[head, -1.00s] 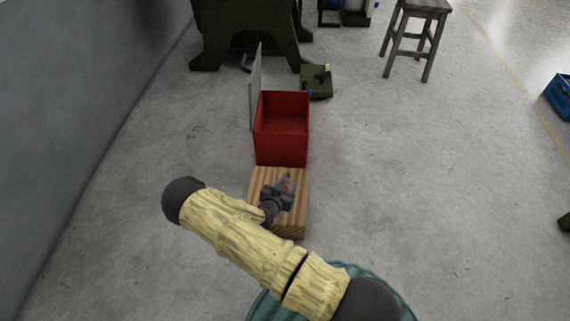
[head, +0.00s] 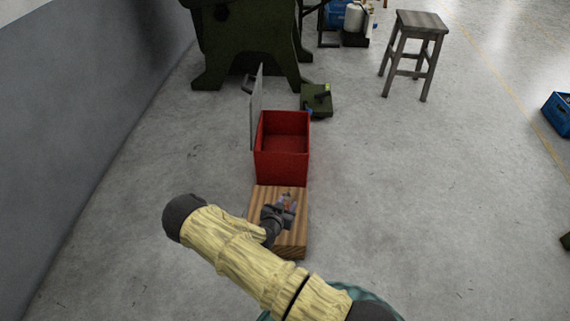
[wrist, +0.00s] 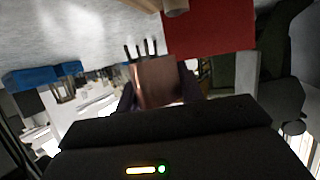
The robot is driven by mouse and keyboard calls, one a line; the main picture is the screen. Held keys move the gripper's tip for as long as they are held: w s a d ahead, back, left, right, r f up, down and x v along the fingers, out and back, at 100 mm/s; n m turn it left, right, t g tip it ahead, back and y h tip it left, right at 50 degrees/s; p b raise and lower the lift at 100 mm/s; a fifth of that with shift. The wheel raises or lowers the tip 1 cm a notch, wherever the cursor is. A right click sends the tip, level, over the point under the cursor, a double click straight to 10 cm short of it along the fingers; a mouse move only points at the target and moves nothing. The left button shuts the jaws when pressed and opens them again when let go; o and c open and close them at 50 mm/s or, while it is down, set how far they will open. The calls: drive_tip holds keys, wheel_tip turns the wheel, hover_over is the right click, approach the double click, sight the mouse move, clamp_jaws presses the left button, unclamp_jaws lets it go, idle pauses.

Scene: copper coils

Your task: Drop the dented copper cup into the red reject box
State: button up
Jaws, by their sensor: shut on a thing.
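The copper cup (wrist: 157,82) is held between the jaws of my gripper (wrist: 160,90) in the wrist view. Only part of its side shows there, and no dent can be made out. In the head view the cup is a small coppery patch (head: 287,197) at the tip of my gripper (head: 286,204), over the wooden block. The red reject box (head: 282,168) stands open just beyond the block, with its grey lid (head: 257,105) raised at the left. My gripper is on the near side of the box, outside it. The box's red wall also shows in the wrist view (wrist: 208,30).
The wooden block (head: 294,242) lies in front of the box. A green case (head: 317,100) and a dark green machine (head: 240,40) stand behind it. A stool (head: 421,22) is at the back right.

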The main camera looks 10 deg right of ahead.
wheel_tip(320, 180, up, 20)
drive_tip(key=w+a+n+t+y+p, duration=0.1)
drive_tip(key=n+t+y+p, duration=0.1)
drive_tip(key=n+y+p, duration=0.5)
drive_tip(key=y+p, duration=0.1)
drive_tip(key=p, duration=0.2)
drive_tip(key=shift+t+p, duration=0.35)
drive_tip(key=shift+t, duration=0.05)
drive_tip(key=shift+w, duration=0.1)
